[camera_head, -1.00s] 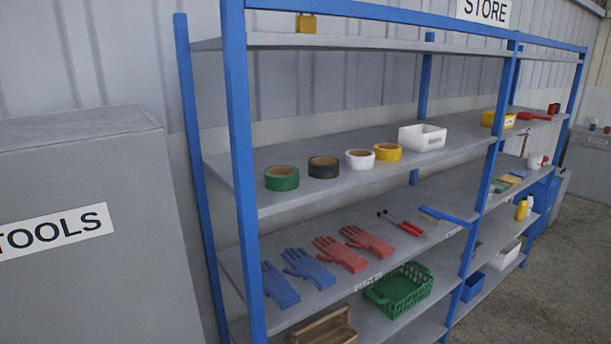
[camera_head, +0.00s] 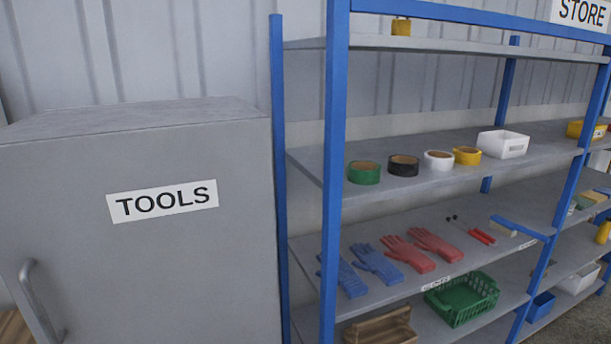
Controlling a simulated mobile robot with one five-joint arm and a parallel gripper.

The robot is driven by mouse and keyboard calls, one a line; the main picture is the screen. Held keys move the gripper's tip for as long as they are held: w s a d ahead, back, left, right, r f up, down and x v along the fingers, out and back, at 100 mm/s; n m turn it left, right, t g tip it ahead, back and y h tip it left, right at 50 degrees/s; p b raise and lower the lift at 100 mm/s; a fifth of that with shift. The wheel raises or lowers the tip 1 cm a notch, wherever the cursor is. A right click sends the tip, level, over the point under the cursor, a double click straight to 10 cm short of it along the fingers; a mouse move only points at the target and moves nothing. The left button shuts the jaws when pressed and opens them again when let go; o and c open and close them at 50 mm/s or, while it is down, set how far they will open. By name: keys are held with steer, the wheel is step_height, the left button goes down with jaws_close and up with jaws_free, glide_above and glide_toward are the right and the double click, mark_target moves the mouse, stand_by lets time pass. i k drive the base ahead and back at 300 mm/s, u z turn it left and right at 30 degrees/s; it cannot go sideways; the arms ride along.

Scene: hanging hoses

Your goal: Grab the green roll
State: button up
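The green roll (camera_head: 363,173) is a short roll of tape lying flat on the upper-middle shelf (camera_head: 430,190) of the blue-framed rack. It is the leftmost in a row, just right of the front blue post. A black roll (camera_head: 403,166) lies to its right, then a white roll (camera_head: 438,161) and a yellow roll (camera_head: 467,156). The green roll is fully visible with nothing on it. My gripper is not in view.
A grey cabinet (camera_head: 150,260) labelled TOOLS stands left of the rack. The front blue post (camera_head: 334,150) rises near the green roll. A white bin (camera_head: 502,143) sits farther right. Gloves (camera_head: 408,254) and a green basket (camera_head: 462,300) are on lower shelves.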

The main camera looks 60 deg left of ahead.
mark_target(360, 172)
steer(key=u, duration=2.2)
